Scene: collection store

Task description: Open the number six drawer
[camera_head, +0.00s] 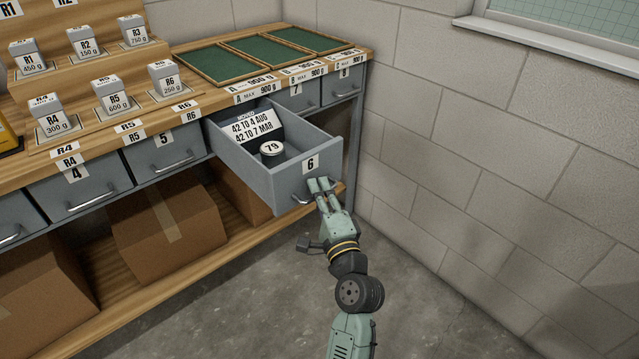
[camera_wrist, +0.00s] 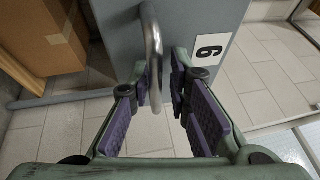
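The grey number six drawer (camera_head: 290,187) is pulled well out of the bench, and its front carries a white "6" label (camera_head: 310,163). Inside it lie a round white item marked "79" (camera_head: 271,148) and a card reading "42 TO 4 AUG, 42 TO 7 MAR" (camera_head: 252,127). My gripper (camera_head: 319,184) is at the drawer front, below the label. In the wrist view the curved metal handle (camera_wrist: 152,40) runs between my gripper's purple finger pads (camera_wrist: 163,85), which are close together around it. Part of the handle's contact with the pads is hidden.
Drawers four (camera_head: 72,187), five (camera_head: 165,149), seven (camera_head: 297,96) and eight (camera_head: 342,86) are shut. Cardboard boxes (camera_head: 165,225) stand on the low shelf. A block wall (camera_head: 480,140) rises on the right. Bare floor (camera_head: 440,300) lies in front.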

